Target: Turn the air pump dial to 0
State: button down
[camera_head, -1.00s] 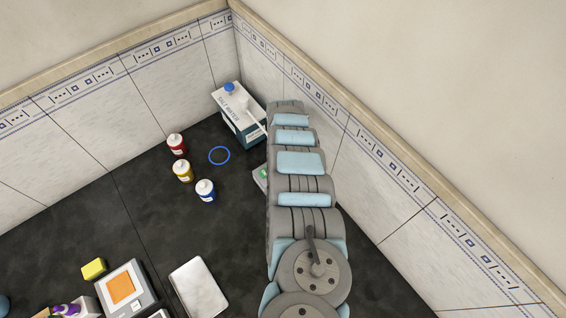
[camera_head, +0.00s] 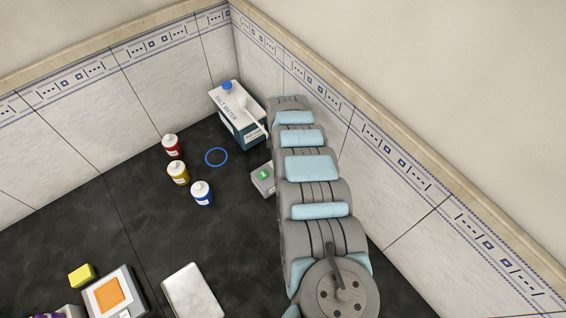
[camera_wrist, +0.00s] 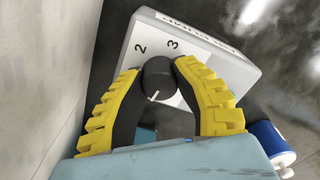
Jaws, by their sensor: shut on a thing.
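The air pump is a pale grey box (camera_wrist: 228,68) with printed numbers, of which 2 and 3 are readable, in the wrist view. Its black round dial (camera_wrist: 158,79) has a white pointer mark on its lower left edge, directed away from the 2 and 3. My gripper (camera_wrist: 158,76) has its yellow-and-black fingers on both sides of the dial and is shut on it. The other dial numbers are hidden by the fingers. In the head view, a grey box with a green part (camera_head: 262,179), likely the pump, shows partly behind my arm, which hides the gripper.
A salt water container (camera_head: 238,115) stands in the corner by the tiled walls. Red (camera_head: 172,146), yellow (camera_head: 178,173) and blue (camera_head: 202,194) bottles stand left of the pump, near a blue ring (camera_head: 216,157). The right wall is close to my arm.

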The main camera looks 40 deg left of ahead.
jog(key=shift+f+n, duration=0.1)
jog(key=shift+n, duration=0.5)
jog(key=c, duration=0.7)
grip_release()
notch_tip(320, 180, up, 12)
dwell(0.6)
